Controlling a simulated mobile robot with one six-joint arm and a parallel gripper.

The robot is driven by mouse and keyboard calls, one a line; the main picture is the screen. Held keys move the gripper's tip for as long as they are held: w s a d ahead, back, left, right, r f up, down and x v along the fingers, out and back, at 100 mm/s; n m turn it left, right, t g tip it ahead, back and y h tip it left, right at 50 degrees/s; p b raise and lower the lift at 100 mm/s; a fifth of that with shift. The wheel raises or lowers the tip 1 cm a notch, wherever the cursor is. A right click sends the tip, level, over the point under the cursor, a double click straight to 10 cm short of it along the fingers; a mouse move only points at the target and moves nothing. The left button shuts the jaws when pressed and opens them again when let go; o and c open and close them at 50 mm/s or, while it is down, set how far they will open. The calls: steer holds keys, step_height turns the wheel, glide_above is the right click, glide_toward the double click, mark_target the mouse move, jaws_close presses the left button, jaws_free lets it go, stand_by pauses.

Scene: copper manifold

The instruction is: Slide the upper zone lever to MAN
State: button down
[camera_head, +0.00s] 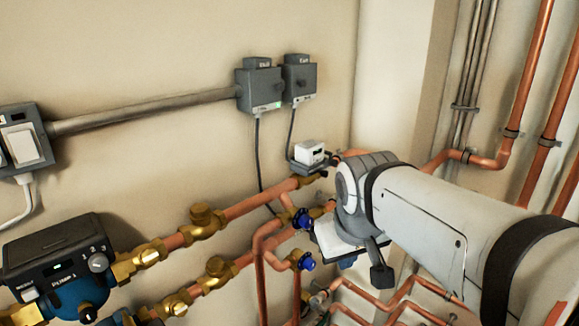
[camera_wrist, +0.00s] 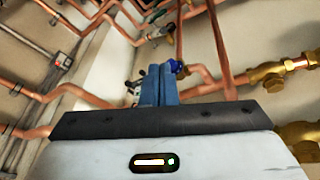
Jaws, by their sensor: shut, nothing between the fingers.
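Blue-capped brass valves (camera_head: 306,261) stand close to the left of my gripper. Copper pipes run below and to the right. Two grey boxes (camera_head: 259,88) (camera_head: 299,80) with hanging cables are above. A pump (camera_head: 62,265) is at lower left.

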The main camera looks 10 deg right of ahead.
mark_target(323, 174)
steer(key=w+a+r+n+t+h+b, duration=0.1)
steer(key=w+a+r+n+t+b, duration=0.2)
steer(key=w+r, duration=0.35)
steer(key=w+a+r+n+t+b, duration=0.1)
steer(key=w+a+r+b, duration=0.1)
steer(key=w+r+b, duration=0.4)
steer(key=w+d+f+p, duration=0.1)
steer(key=w+d+f, duration=0.3)
steer(key=w+f, duration=0.4)
steer(key=shift+w+p, duration=0.35)
steer(key=shift+w, duration=0.7)
steer(key=shift+w+d+r+p, duration=0.25)
steer(key=shift+w+d+p, duration=0.2)
steer(key=shift+d, duration=0.3)
